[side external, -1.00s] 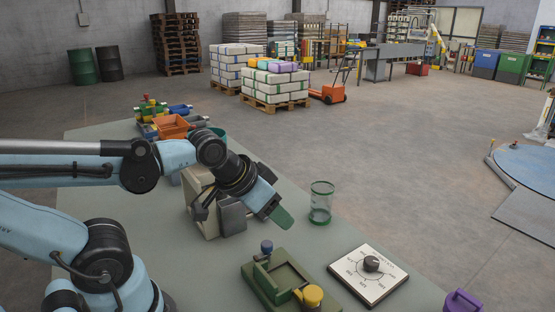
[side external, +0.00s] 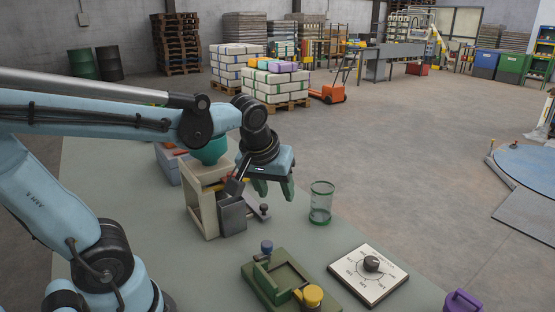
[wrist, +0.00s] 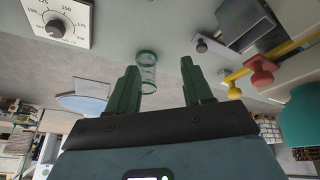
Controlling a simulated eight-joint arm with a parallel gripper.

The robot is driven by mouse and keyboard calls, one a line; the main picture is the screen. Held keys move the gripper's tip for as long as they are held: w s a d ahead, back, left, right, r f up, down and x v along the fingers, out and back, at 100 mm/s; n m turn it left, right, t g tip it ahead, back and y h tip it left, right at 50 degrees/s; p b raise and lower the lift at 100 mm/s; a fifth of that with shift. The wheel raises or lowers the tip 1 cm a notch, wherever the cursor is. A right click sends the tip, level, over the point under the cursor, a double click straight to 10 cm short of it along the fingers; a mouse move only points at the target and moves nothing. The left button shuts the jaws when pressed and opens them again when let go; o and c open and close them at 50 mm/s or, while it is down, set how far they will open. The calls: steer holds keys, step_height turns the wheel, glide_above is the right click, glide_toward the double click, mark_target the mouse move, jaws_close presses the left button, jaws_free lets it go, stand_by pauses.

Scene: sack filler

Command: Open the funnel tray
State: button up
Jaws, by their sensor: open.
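The filler is a beige frame (side external: 208,215) with a teal funnel (side external: 209,151) on top; the funnel also shows at the right of the wrist view (wrist: 302,118). A grey metal box-like part (side external: 232,216) stands at the frame's front, with a small dark knob (side external: 264,208) beside it. I cannot tell for certain which part is the funnel tray. The wrist view shows a grey knob (wrist: 202,46), a red knob (wrist: 262,72) and a yellow knob (wrist: 234,92). My gripper (side external: 275,193) is open and empty, fingers down, right of the frame and above the knob.
A clear jar with green rims (side external: 321,203) stands right of my gripper. A green fixture (side external: 281,282) and a white dial plate (side external: 368,274) lie at the front. A purple object (side external: 463,301) is at the front right. The bench between jar and fixture is clear.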

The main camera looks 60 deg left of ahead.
mark_target(264, 205)
steer(key=w+a+n+g+y, duration=0.4)
steer(key=a+n, duration=0.3)
steer(key=n, duration=0.4)
steer(key=shift+h, duration=0.8)
steer(key=x, duration=1.2)
steer(key=shift+w+d+f, duration=0.1)
steer(key=shift+w+f, duration=0.1)
jaws_close()
